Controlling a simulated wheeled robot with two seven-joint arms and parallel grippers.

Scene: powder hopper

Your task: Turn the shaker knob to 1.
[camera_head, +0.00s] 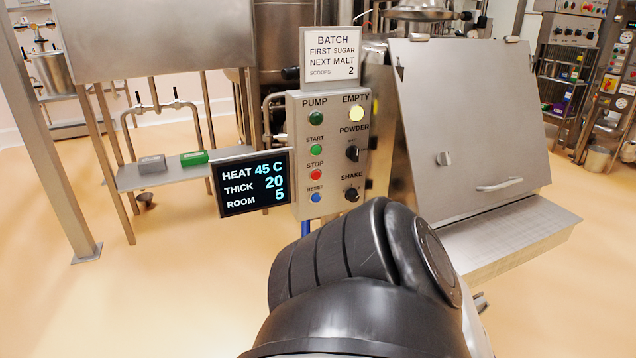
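The shaker knob (351,194) is a small black knob below the word SHAKE, low on the right side of the grey control panel (327,140). Its scale marks are too small to read, so I cannot tell its setting. A similar black knob (352,153) sits above it under the word POWDER. A large black joint of one of my arms fills the lower middle, just below the panel, with its top edge close under the shaker knob. Neither gripper can be made out.
A display (252,183) reads HEAT 45 C, THICK 20, ROOM 5. Green, red and blue buttons line the panel's left. A steel hopper with a closed lid (470,120) stands right. Green (194,158) and grey blocks lie on a shelf.

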